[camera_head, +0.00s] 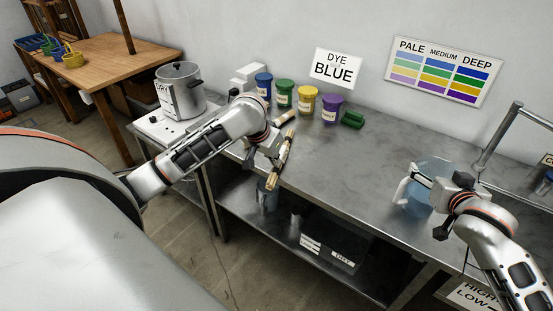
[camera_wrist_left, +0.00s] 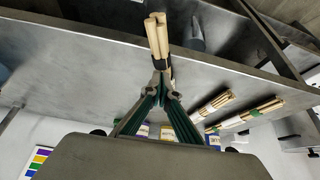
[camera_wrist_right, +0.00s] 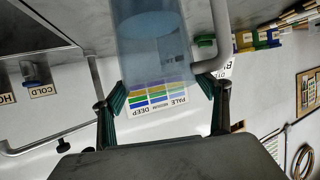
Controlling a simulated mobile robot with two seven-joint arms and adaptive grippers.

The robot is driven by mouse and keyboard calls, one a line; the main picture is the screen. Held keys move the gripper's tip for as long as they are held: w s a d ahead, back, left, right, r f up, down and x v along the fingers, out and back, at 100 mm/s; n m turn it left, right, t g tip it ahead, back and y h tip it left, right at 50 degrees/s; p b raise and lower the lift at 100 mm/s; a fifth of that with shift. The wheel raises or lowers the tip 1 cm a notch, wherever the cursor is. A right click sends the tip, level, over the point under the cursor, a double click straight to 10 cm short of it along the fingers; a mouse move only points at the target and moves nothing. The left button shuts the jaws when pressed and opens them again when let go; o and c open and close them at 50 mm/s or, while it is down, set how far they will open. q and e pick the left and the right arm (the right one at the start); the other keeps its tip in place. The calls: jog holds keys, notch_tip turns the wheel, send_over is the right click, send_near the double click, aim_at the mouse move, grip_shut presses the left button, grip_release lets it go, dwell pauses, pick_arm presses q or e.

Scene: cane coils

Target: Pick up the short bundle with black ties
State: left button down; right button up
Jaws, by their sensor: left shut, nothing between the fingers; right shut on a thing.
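A short bundle of pale canes with a dark tie (camera_head: 272,183) is at my left gripper (camera_head: 276,158) near the table's front edge. In the left wrist view the bundle (camera_wrist_left: 157,32) reaches beyond the fingertips (camera_wrist_left: 161,78), which are shut together against it; I see no clear grip around it. The fingers partly hide it. My right gripper (camera_head: 428,182) is shut on a translucent blue jug (camera_head: 430,172) with a white handle, at the table's right. In the right wrist view the jug (camera_wrist_right: 152,45) stands between the fingers.
Other cane bundles (camera_wrist_left: 215,104) lie farther back on the steel table (camera_head: 345,165), one with a green tie (camera_wrist_left: 252,113). Blue, green, yellow and purple pots (camera_head: 331,110) line the wall beside a green object (camera_head: 353,120). A pot (camera_head: 181,91) stands left. The table's middle is clear.

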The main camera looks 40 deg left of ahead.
pick_arm(q)
jog(key=s, duration=0.9)
jog(key=c, duration=2.6)
grip_release()
jog(key=shift+s+d, duration=0.15)
jog(key=shift+s, duration=0.15)
jog(key=shift+c, duration=0.2)
jog(key=o, duration=0.6)
jog(key=shift+s, duration=0.15)
jog(key=shift+o, duration=1.4)
jog(key=shift+s+m, duration=0.1)
jog(key=shift+m, duration=0.2)
jog(key=m+t+h, duration=0.1)
jog(key=m+t, duration=0.4)
jog(key=m, duration=2.4)
send_near(271, 173)
jog(key=shift+x, duration=4.75)
